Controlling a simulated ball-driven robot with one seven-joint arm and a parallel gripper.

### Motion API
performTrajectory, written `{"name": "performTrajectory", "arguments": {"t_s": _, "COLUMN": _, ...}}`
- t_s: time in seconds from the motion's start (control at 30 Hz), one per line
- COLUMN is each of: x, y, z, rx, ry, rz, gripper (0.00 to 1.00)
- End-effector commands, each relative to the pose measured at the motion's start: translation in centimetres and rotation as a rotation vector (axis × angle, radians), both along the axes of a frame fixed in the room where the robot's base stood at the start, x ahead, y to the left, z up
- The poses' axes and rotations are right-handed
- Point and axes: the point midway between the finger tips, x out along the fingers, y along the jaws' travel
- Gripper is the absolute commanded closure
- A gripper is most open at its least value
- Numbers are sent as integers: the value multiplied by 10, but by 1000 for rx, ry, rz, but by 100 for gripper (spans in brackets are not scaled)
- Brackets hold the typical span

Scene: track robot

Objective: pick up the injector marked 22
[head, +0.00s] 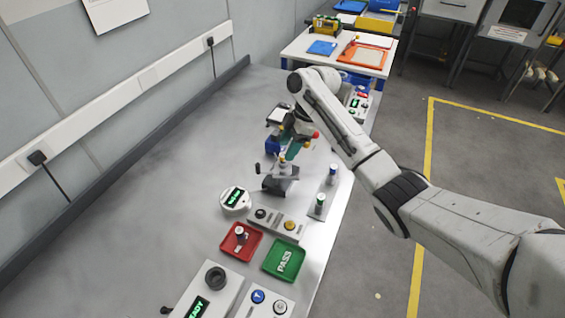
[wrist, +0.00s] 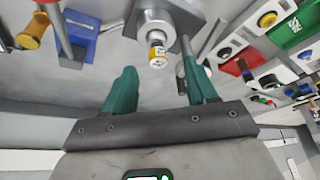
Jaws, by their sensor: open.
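A small injector (wrist: 157,52) with a yellow label stands in a round metal holder (wrist: 155,18) in the wrist view. The label has dark marks that I cannot read for sure. My gripper (wrist: 158,66) is open, its two green fingers apart on either side of the injector's near end, with nothing held. In the head view my gripper (head: 290,150) is over the grey fixture (head: 280,184) on the bench, and the injector there is mostly hidden. Other injectors are a blue-topped one (head: 332,172), a green-topped one (head: 320,202) and one in the red tray (head: 254,248).
A green PASS tray (head: 284,260), a white round display (head: 235,199) and a button box (head: 276,223) sit nearer on the bench. The bench's left side is clear.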

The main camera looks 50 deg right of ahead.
Motion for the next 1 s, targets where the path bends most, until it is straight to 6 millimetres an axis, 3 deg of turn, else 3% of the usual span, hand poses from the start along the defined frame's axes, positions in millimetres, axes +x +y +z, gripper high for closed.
{"name": "performTrajectory", "arguments": {"t_s": 0.33, "x": 11, "y": 13, "z": -41, "rx": 0, "ry": 3, "rz": 1, "gripper": 43}}
{"name": "performTrajectory", "arguments": {"t_s": 0.63, "x": 12, "y": 14, "z": -46, "rx": 0, "ry": 1, "rz": 0, "gripper": 43}}
{"name": "performTrajectory", "arguments": {"t_s": 1.0, "x": 12, "y": 14, "z": -46, "rx": 0, "ry": 1, "rz": 0, "gripper": 77}}
